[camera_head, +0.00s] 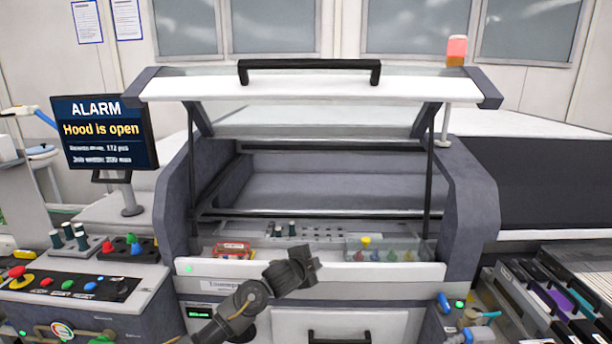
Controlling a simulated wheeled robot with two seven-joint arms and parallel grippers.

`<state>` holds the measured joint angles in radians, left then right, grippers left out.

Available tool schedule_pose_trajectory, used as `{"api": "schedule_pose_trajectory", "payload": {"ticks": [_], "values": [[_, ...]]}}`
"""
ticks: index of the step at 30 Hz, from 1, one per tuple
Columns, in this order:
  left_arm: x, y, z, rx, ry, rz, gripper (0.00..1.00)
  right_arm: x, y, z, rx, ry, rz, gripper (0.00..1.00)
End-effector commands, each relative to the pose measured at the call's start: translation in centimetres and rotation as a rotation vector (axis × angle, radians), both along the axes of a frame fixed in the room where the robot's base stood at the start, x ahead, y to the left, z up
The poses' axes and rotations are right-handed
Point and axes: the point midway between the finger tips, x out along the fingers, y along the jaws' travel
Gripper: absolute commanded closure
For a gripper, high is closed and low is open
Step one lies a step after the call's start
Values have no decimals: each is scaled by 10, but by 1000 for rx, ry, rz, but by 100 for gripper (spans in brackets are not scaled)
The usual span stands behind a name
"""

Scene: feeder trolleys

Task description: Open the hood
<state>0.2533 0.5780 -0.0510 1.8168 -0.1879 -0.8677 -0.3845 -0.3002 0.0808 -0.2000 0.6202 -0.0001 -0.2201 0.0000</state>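The hood (400,90) is raised over the machine, a white and dark grey lid with a black bar handle (310,66) along its front edge. Black struts stand at both sides under it, and the space below is open to view. The monitor (104,133) at left reads "ALARM Hood is open". My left gripper (312,262) is in front of the machine's lower front edge, well below the handle and apart from it. Its fingers are dark and seen at an angle, so I cannot tell whether they are open or shut. My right gripper is not in view.
A control panel (65,288) with coloured buttons stands at left. Inside the machine lie a red item (233,249) and a clear tray (390,252). Feeder cartridges (545,300) fill the lower right. A red and orange lamp (456,50) stands behind the hood's right end.

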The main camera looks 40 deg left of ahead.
Motion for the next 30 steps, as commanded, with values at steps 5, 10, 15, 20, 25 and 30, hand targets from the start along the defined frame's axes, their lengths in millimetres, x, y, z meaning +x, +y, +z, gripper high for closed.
{"api": "schedule_pose_trajectory", "payload": {"ticks": [5, 10, 15, 20, 25, 30], "values": [[-8, 8, 222, 296, -262, -42, 64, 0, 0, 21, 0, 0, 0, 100], [-64, -3, 380, 582, -467, -24, 64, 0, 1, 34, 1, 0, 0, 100], [-118, -17, 461, 774, -589, 19, 64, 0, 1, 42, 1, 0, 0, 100], [-138, -23, 483, 841, -627, 39, 64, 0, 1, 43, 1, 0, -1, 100], [-136, -22, 485, 841, -629, 40, 64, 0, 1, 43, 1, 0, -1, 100], [-117, -18, 495, 834, -629, 41, 64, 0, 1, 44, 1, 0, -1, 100]]}}
